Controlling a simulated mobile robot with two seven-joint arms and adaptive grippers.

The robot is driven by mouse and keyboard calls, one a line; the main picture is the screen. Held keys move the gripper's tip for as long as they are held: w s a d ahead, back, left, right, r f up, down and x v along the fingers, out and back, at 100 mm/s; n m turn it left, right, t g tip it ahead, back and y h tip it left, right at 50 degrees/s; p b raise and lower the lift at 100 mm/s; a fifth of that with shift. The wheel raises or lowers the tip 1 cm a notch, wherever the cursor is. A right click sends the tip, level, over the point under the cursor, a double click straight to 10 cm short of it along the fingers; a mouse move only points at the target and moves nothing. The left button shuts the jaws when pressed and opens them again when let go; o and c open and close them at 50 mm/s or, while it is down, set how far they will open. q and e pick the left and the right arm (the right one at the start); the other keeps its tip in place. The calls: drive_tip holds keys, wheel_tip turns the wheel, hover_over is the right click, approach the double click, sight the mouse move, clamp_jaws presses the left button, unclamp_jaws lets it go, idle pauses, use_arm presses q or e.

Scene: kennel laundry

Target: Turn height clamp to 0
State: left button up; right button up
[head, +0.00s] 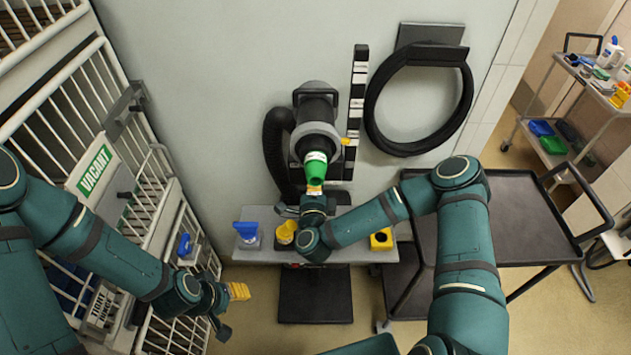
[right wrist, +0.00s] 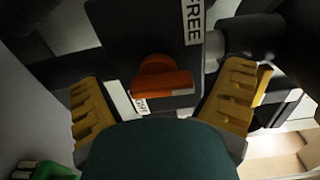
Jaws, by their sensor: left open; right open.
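An orange knob (right wrist: 163,80), which I take for the height clamp, sits on a dark plate in the right wrist view. A label reading FREE is above it; another label beside it is mostly hidden. I see no 0 mark. My right gripper (right wrist: 165,108) is open, its yellow-padded fingers on either side of the knob and apart from it. My left gripper (head: 231,308) is open and empty near the cage.
A grey shelf (head: 268,255) holds a blue item (head: 246,231) and yellow items (head: 381,239). A black-and-white striped post (head: 357,95) and a black hose ring (head: 372,105) are on the wall. A barred cage (head: 150,180) stands left, a dark cart (head: 525,225) right.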

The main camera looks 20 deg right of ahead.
drive_tip(key=p+v, duration=0.1)
drive_tip(key=v, duration=0.8)
idle(0.8)
idle(1.1)
